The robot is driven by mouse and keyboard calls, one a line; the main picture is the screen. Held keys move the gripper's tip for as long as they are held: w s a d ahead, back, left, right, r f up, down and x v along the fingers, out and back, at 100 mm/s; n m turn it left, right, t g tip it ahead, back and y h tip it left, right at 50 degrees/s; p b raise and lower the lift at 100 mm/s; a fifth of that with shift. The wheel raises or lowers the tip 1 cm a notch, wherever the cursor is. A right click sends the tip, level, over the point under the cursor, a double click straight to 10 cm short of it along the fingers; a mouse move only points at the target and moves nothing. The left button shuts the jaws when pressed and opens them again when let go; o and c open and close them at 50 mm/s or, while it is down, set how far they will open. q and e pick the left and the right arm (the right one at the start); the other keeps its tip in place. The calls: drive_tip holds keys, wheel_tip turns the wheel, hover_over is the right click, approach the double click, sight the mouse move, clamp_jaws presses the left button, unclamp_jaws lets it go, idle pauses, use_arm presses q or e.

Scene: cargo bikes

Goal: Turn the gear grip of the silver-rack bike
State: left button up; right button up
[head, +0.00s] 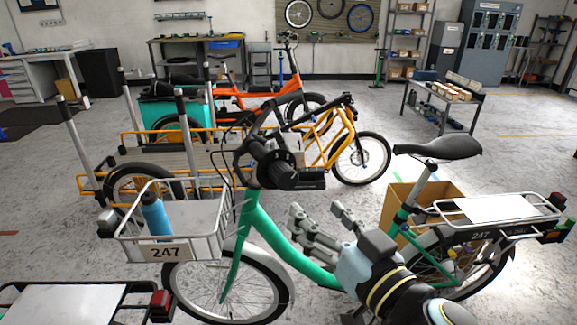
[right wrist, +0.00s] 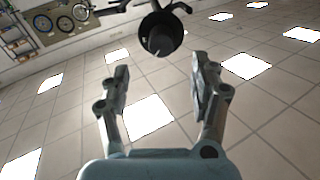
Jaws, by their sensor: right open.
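The green bike (head: 262,222) stands in front, with a silver front rack (head: 205,243) marked 247 and a silver rear rack (head: 540,212). Its black handlebar end, with a round disc and the apparent gear grip (head: 277,167), faces me. In the right wrist view the dark grip (right wrist: 162,38) with its disc shows beyond the fingertips, toward the top. My right gripper (head: 316,210) is open and empty, below and a little right of the grip, apart from it. It also shows open in the right wrist view (right wrist: 160,72). My left gripper is not in view.
A blue bottle (head: 155,215) stands in the front rack. A cardboard box (head: 455,192) is behind the green bike. A yellow cargo bike (head: 335,135) and an orange bike (head: 232,102) stand farther back. Another rack (head: 75,305) is at bottom left.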

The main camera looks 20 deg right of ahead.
sight(290, 182)
drive_tip(key=w, duration=0.3)
drive_tip(key=w+a, duration=0.1)
drive_tip(key=w, duration=0.6)
drive_tip(key=shift+w+a+r, duration=0.25)
drive_tip(key=shift+w+a, duration=0.1)
drive_tip(key=shift+w, duration=0.05)
drive_tip(key=c, duration=1.2)
drive_tip(key=shift+n, duration=0.3)
drive_tip(key=n+p, duration=0.1)
drive_tip(key=n, duration=0.3)
drive_tip(key=shift+p, duration=0.4)
drive_tip(key=shift+n+y+p, duration=0.3)
drive_tip(key=shift+n+p, duration=0.25)
drive_tip(key=shift+n, duration=1.85)
